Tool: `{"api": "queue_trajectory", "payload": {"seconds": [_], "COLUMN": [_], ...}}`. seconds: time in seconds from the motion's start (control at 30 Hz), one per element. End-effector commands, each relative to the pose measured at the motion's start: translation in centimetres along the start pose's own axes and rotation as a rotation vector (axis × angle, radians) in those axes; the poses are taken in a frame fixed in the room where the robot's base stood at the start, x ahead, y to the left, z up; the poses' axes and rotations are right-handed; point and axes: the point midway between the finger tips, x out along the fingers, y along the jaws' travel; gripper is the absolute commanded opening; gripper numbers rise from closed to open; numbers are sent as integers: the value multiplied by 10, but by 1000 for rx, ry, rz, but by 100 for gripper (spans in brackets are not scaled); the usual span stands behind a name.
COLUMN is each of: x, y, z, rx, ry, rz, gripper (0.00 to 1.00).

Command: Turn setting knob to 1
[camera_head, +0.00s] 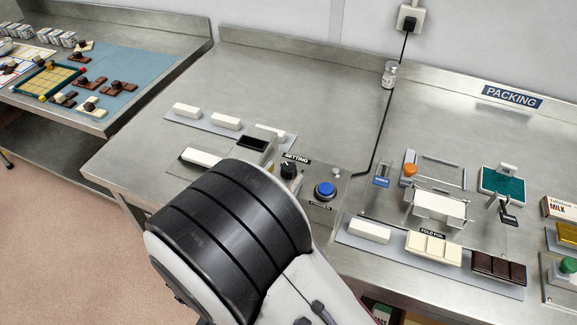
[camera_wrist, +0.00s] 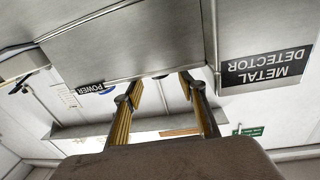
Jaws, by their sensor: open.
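The setting knob (camera_head: 288,170) is a black dial on a grey control panel, just below the SETTING label (camera_head: 297,158) in the head view. A large blue button (camera_head: 325,191) sits to the right of it. The number the knob points at is too small to read. My gripper does not show in the head view, where my dark arm link covers the area left of and below the panel. In the wrist view my gripper (camera_wrist: 158,82) has its two yellowish fingers apart with nothing between them. The knob does not show in the wrist view.
White blocks on a grey tray (camera_head: 218,127) lie behind and left of the panel. A black cable runs from the wall socket (camera_head: 410,18) down to the panel's right. The fold-foil fixture (camera_head: 437,207) stands further right. The wrist view shows a METAL DETECTOR sign (camera_wrist: 267,69), upside down.

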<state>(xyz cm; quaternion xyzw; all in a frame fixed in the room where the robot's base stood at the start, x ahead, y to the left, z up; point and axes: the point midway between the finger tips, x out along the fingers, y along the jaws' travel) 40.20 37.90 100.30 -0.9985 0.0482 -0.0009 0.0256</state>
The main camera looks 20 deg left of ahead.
Motion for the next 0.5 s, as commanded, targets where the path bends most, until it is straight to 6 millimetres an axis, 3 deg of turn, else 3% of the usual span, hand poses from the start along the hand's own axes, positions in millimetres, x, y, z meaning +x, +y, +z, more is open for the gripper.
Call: {"api": "queue_trajectory", "payload": {"seconds": [0.2, 0.5], "x": [23, 39], "y": [0, 0], "z": [0, 0], "rx": [1, 0], "ry": [1, 0], "rz": [2, 0], "gripper": [41, 41]}}
